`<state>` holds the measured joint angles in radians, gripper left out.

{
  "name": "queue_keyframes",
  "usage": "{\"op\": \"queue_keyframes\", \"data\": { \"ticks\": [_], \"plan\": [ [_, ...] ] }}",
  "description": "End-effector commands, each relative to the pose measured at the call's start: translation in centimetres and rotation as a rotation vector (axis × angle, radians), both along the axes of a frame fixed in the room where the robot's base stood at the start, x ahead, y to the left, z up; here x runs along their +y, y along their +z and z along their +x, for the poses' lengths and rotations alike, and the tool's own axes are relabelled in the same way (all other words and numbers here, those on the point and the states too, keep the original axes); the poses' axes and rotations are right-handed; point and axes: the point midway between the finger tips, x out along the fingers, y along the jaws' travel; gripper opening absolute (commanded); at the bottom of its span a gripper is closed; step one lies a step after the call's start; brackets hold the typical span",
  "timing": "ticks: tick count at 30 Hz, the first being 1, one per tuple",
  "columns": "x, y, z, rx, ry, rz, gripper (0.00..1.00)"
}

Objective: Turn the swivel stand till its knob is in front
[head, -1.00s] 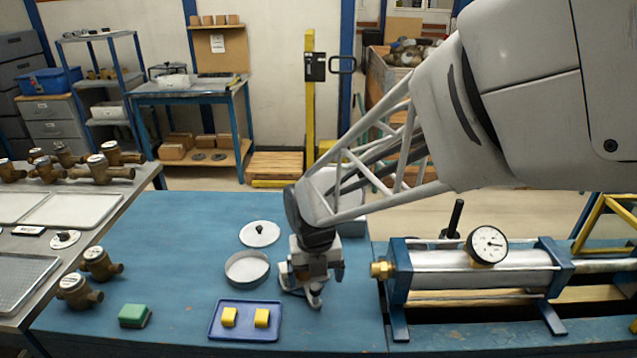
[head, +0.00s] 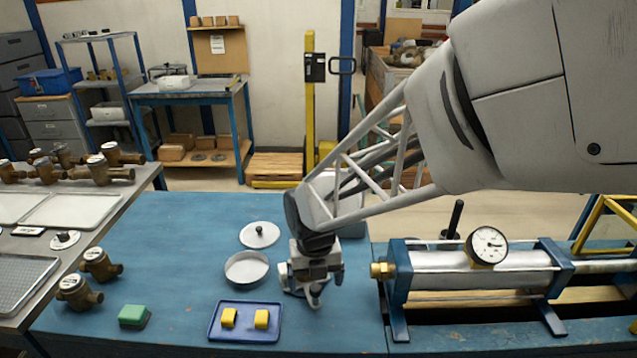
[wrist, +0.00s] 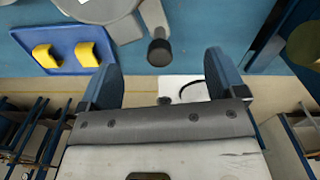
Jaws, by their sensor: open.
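The swivel stand (wrist: 92,10) shows at the top of the wrist view as a grey round disc, cut by the picture edge. A short grey arm runs from it and ends in a dark round knob (wrist: 159,52). The knob points toward the bench's front edge, a little to the right of the disc. My gripper (wrist: 163,80) is open, with its blue-grey fingers apart and nothing between them. The knob lies just beyond the fingertips, between their lines. In the head view my gripper (head: 312,298) hides most of the stand.
A blue tray (head: 245,334) with two yellow blocks lies close by on the left. A round dish (head: 247,269) and a lid (head: 260,236) are behind it. A blue-framed cylinder rig with a gauge (head: 487,246) stands at right.

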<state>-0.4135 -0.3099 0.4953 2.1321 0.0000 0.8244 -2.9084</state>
Motion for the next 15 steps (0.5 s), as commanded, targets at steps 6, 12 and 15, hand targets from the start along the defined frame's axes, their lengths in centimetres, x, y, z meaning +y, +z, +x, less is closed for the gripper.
{"op": "queue_keyframes", "data": {
  "ticks": [6,12,15],
  "plan": [
    [0.00,-0.47,0.01,0.000,0.000,0.000,0.89],
    [0.01,-0.88,0.01,0.000,0.000,0.000,0.89],
    [0.01,-1.09,0.00,0.000,0.000,0.000,0.89]
  ]
}}
